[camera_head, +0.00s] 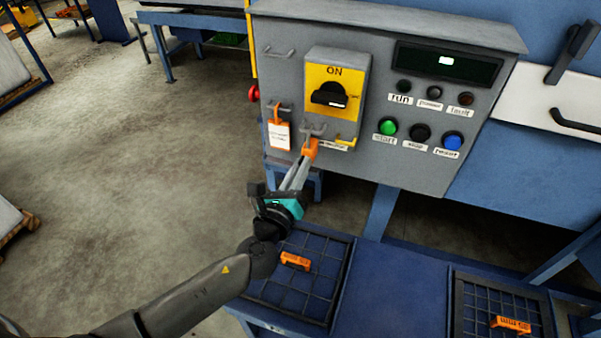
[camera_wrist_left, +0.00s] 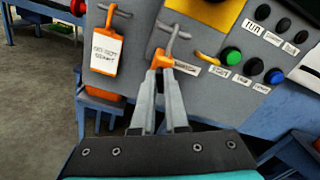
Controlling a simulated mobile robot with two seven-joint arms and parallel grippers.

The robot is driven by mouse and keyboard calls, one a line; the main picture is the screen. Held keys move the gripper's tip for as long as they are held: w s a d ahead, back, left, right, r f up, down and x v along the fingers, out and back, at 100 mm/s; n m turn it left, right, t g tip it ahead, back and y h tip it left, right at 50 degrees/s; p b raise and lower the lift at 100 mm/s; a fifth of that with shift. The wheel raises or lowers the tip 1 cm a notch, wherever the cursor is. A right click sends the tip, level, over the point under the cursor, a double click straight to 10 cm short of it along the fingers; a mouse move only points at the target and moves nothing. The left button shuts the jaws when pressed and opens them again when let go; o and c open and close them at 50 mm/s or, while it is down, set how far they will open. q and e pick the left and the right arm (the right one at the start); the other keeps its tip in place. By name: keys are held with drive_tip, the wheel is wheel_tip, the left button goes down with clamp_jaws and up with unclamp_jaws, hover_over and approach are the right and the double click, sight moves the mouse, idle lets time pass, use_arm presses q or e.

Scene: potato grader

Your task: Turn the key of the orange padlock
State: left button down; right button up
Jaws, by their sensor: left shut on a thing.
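The orange padlock (camera_head: 310,147) hangs from a grey hasp below the ON switch on the grey control box. In the left wrist view the padlock (camera_wrist_left: 162,59) shows at the ends of the fingers. My left gripper (camera_head: 304,160) reaches up to it from below, with its fingertips (camera_wrist_left: 165,71) shut at the padlock's lower part. The fingertips cover that part, and I cannot make out a key. My right gripper is in neither view.
An orange-framed "do not start" tag (camera_wrist_left: 106,52) hangs left of the padlock. A black rotary switch (camera_head: 329,95) sits above, a yellow hook (camera_wrist_left: 207,57) to the right. Orange items lie on the left tray (camera_head: 338,288) and right tray (camera_head: 460,310).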

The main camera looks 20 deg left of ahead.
use_arm(q)
drive_tip(key=shift+a+f+n+b, duration=0.1)
drive_tip(key=shift+n+b, duration=0.9)
drive_tip(key=shift+n, duration=2.2)
drive_tip(key=shift+f+n+b, duration=0.1)
drive_tip(key=shift+n+b, duration=0.9)
drive_tip(key=shift+n, duration=2.2)
drive_tip(key=shift+r, duration=0.1)
drive_tip(key=c, duration=0.9)
unclamp_jaws()
drive_tip(key=shift+c, duration=0.2)
drive_tip(key=shift+s, duration=0.1)
